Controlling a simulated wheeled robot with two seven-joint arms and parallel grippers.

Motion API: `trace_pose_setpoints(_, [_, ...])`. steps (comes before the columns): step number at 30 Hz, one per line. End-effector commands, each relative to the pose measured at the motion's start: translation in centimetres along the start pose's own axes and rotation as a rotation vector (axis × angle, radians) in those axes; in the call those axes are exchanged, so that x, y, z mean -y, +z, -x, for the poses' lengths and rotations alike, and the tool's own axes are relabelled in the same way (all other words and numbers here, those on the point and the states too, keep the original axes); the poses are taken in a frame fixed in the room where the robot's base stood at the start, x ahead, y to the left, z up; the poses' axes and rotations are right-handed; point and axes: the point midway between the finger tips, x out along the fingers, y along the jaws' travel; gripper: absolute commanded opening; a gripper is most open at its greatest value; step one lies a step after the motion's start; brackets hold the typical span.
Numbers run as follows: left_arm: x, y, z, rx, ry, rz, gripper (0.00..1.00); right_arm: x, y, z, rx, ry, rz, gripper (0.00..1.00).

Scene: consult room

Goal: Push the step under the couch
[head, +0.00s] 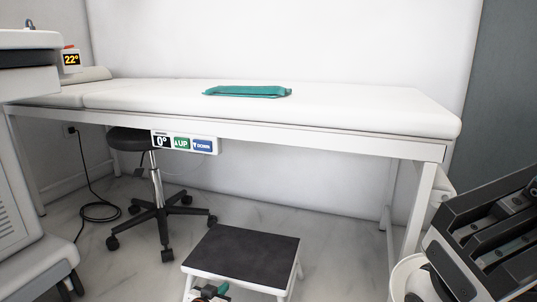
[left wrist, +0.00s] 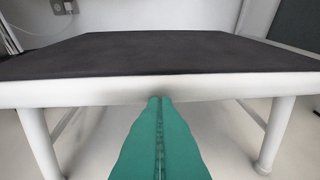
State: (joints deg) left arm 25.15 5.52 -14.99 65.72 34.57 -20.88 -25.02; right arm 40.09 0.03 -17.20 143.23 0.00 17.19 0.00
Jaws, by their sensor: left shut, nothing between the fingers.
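The step (head: 243,248) has a dark top, a white rim and white legs. It stands upright on the floor in front of the couch (head: 330,112), which is a long white padded bed on a white frame. My left gripper (head: 219,289) is at the near side of the step, low in the head view. In the left wrist view the closed green fingers (left wrist: 160,99) point at the middle of the front rim of the step (left wrist: 165,58). The tips meet the rim or are very close; I cannot tell whether they touch.
A wheeled stool (head: 157,203) stands under the couch, left of the step, with a black cable (head: 100,212) beside it. A white cabinet (head: 30,225) is at the left. The floor behind the step is clear.

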Motion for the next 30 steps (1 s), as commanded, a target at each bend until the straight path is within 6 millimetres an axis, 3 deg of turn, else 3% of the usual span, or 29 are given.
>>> trace_pose_setpoints(24, [0.1, 2.0, -5.6, 0.005, -0.001, 0.0, 0.0, -0.9, 1.6, 4.6, 0.001, 0.0, 0.0, 0.0])
trace_pose_setpoints(30, [0.1, 2.4, -6.2, 0.004, -0.001, 0.0, 0.0, -1.1, 1.8, 5.1, 0.001, 0.0, 0.0, 0.0])
